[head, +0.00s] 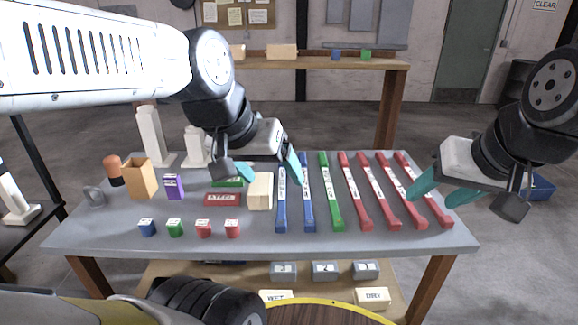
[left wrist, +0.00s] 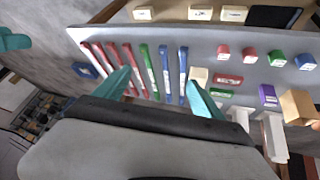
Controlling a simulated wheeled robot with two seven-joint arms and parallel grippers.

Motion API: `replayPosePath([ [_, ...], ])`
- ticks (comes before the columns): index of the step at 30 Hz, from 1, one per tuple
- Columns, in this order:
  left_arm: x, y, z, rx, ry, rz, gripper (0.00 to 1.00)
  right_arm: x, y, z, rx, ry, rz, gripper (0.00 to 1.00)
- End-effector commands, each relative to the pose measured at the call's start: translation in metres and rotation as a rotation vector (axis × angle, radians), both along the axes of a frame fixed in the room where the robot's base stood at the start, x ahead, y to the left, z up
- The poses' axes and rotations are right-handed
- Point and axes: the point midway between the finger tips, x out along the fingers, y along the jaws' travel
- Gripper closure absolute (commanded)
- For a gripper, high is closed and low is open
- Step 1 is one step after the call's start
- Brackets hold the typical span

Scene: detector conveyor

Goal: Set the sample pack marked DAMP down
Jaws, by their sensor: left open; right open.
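I cannot read the mark DAMP on any pack. A plain cream block (head: 260,192) stands on the grey table (head: 330,240), left of the blue bars; it also shows in the left wrist view (left wrist: 198,76). It may be the pack, but no label shows. My left gripper (head: 262,173) is open above the table around the block and blue bars, with nothing visibly held. Cream packs marked WET (head: 277,295) and apparently DRY (head: 372,297) lie on the lower shelf. My right gripper (head: 430,198) is open and empty over the red bars at the right end.
Blue bars (head: 282,200), a green bar (head: 330,190) and several red bars (head: 352,190) fill the right half. Small cubes (head: 203,229) line the front left. A brown box (head: 139,178), purple box (head: 174,186), red block (head: 222,199) and white towers (head: 153,137) crowd the left.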

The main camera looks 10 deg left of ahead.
Motion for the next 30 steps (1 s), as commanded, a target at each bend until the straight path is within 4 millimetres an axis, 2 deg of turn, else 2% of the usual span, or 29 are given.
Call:
replayPosePath([
  [2, 0.012, 0.001, -0.001, -0.015, 0.013, 0.006, 0.21, 0.0, 0.0, 0.0, 0.0, 0.0, 0.0, 0.46],
  [5, 0.042, 0.006, -0.006, -0.042, 0.039, 0.028, 0.21, 0.0, 0.0, 0.0, 0.0, 0.0, 0.0, 0.46],
  [11, 0.125, 0.027, -0.038, -0.07, 0.097, 0.109, 0.21, 0.0, 0.0, 0.0, 0.0, 0.0, 0.0, 0.46],
  [15, 0.18, 0.05, -0.076, -0.049, 0.13, 0.179, 0.21, 0.0, 0.0, 0.0, 0.0, 0.0, 0.0, 0.46],
  [21, 0.243, 0.09, -0.144, 0.038, 0.164, 0.267, 0.21, 0.0, 0.0, 0.0, 0.0, 0.0, 0.0, 0.46],
  [25, 0.268, 0.113, -0.179, 0.101, 0.172, 0.301, 0.21, 0.0, 0.0, 0.0, 0.0, 0.0, 0.0, 0.46],
  [30, 0.282, 0.128, -0.202, 0.148, 0.173, 0.32, 0.21, 0.0, 0.0, 0.0, 0.0, 0.0, 0.0, 0.46],
])
